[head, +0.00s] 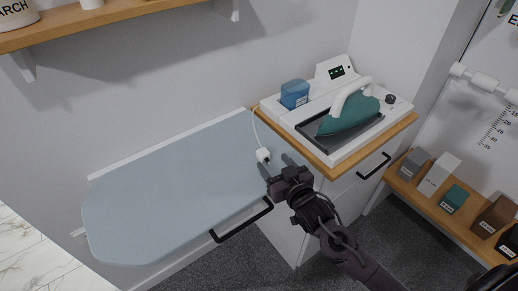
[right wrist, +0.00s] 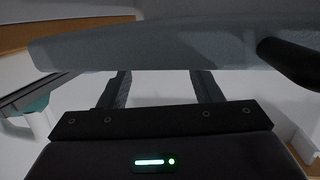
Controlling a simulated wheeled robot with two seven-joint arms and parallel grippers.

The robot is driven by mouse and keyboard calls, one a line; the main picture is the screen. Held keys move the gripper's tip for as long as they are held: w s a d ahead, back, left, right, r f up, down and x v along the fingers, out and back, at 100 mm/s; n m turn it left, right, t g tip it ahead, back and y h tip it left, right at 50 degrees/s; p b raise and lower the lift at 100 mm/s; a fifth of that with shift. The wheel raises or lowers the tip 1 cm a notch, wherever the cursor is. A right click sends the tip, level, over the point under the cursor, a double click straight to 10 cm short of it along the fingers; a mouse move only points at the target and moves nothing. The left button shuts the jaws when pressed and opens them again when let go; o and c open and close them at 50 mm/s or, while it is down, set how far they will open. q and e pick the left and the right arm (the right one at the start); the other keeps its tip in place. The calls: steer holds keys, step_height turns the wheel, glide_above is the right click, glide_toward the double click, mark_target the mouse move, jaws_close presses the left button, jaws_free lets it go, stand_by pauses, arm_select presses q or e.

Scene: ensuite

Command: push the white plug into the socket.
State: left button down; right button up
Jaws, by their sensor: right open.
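The white plug (head: 263,155) shows in the head view near the right end of the blue-grey ironing board (head: 170,190). Its thin white cord runs up toward the iron station. My right gripper (head: 273,161) is open, with its fingertips close to the plug; I cannot tell whether they touch it. In the right wrist view the two open fingers (right wrist: 161,78) show with nothing visible between them, and the board's edge (right wrist: 150,47) crosses ahead. The plug cannot be made out there. I cannot make out the socket in either view. My left gripper is not in view.
A teal iron (head: 348,114) rests on a white station on the wood-topped cabinet (head: 330,170) to the right. A black handle (head: 240,220) sticks out at the board's front edge. A low shelf (head: 428,208) with several small boxes stands at far right.

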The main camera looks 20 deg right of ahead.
mark_target(266, 158)
steer(key=shift+w+a, duration=0.1)
steer(key=shift+w, duration=0.4)
steer(key=shift+w+a+r+p, duration=0.1)
steer(key=shift+w+a+p, duration=0.1)
steer(key=shift+w+p, duration=0.2)
steer(key=x, duration=0.2)
steer(key=p+x, duration=0.1)
steer(key=x, duration=0.1)
steer(key=shift+s+a, duration=0.1)
steer(key=shift+a, duration=0.2)
steer(key=shift+w+f, duration=0.25)
steer(key=shift+w, duration=0.2)
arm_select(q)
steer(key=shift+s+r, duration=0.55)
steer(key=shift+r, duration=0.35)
arm_select(e)
steer(key=shift+s, duration=0.1)
steer(key=c, duration=1.1)
